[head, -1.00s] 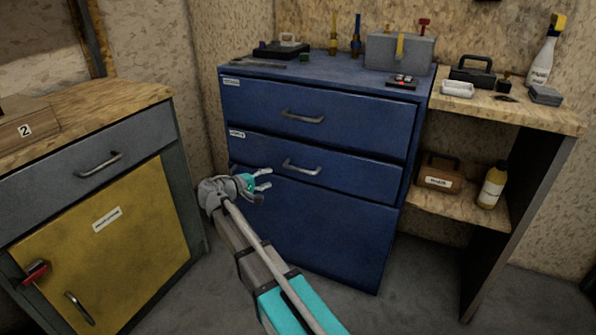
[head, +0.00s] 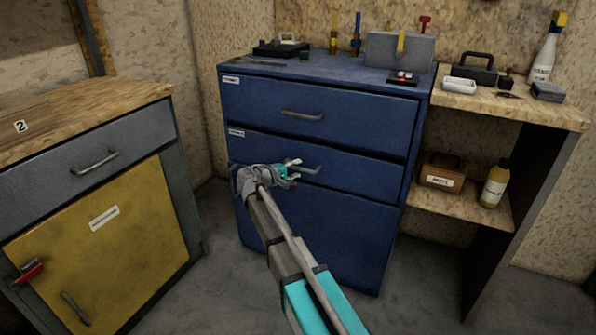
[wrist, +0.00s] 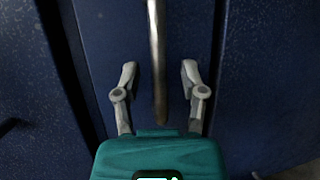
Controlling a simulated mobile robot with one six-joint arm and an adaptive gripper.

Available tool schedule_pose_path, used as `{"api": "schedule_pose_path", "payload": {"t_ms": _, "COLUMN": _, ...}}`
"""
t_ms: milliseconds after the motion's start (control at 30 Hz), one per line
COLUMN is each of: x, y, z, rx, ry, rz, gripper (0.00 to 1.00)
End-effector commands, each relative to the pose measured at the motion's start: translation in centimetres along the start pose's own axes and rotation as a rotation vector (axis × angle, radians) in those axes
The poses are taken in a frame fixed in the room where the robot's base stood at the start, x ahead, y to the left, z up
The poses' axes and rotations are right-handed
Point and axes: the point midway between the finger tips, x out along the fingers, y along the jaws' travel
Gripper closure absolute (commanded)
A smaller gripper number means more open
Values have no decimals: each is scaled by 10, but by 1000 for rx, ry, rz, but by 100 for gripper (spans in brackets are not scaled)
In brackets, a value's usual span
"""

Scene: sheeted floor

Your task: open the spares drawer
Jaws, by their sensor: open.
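The blue cabinet (head: 315,235) has two drawers with grey bar handles, both looking shut. Their small white labels are too small to read, so I cannot tell which is the spares drawer. My gripper (head: 298,169) is at the lower drawer (head: 370,177), by the left part of its handle (head: 315,170), partly hiding it. In the wrist view, this handle (wrist: 157,50) runs upright between the two spread fingers of my gripper (wrist: 160,72), with clear gaps on both sides. The fingers are open and hold nothing. The upper drawer (head: 370,130) has its own handle (head: 302,115).
A workbench with a grey drawer (head: 50,165) and yellow door (head: 110,235) stands on the left. A wooden shelf unit (head: 555,115) with bottles and boxes stands on the right. A grey toolbox (head: 400,52) sits on the cabinet. Floor before the cabinet is clear.

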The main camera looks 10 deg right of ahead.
Motion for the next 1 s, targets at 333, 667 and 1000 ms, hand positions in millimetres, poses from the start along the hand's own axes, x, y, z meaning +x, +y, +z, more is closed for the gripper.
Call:
{"api": "schedule_pose_path", "payload": {"t_ms": 333, "x": 11, "y": 0, "z": 0, "rx": 0, "ry": -1, "rz": 0, "gripper": 46}}
{"api": "schedule_pose_path", "payload": {"t_ms": 667, "x": 10, "y": 0, "z": 0, "rx": 0, "ry": -1, "rz": 0, "gripper": 78}}
{"api": "schedule_pose_path", "payload": {"t_ms": 1000, "x": 10, "y": 0, "z": 0, "rx": 1, "ry": -1, "rz": 0, "gripper": 100}}
